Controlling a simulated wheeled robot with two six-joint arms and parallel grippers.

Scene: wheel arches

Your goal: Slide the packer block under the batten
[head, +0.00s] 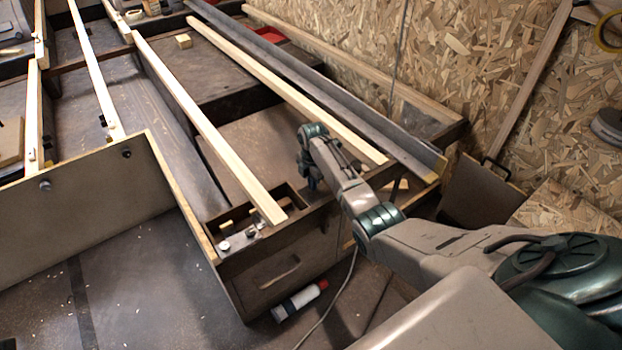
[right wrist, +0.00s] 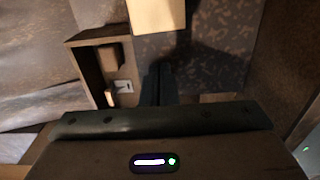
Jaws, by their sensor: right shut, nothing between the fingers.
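Several pale wooden battens lie lengthwise over the dark frame; one (head: 210,125) runs down the middle and another (head: 290,95) lies to its right. A small pale wooden block (head: 183,41) sits on the dark panel between them, toward the far end, apart from both. I cannot tell for sure that it is the packer block. My right gripper (head: 312,182) points down between the near ends of these battens, partly hidden by its own arm. In the right wrist view its fingers (right wrist: 159,84) are together and empty. A pale wooden piece (right wrist: 158,15) shows beyond them. My left gripper is not seen.
An open compartment (head: 238,218) with small items lies by the middle batten's near end. A dark rail (head: 330,85) runs along the right. A bottle with a red cap (head: 299,301) lies on the floor. A chipboard wall (head: 480,70) closes the right side.

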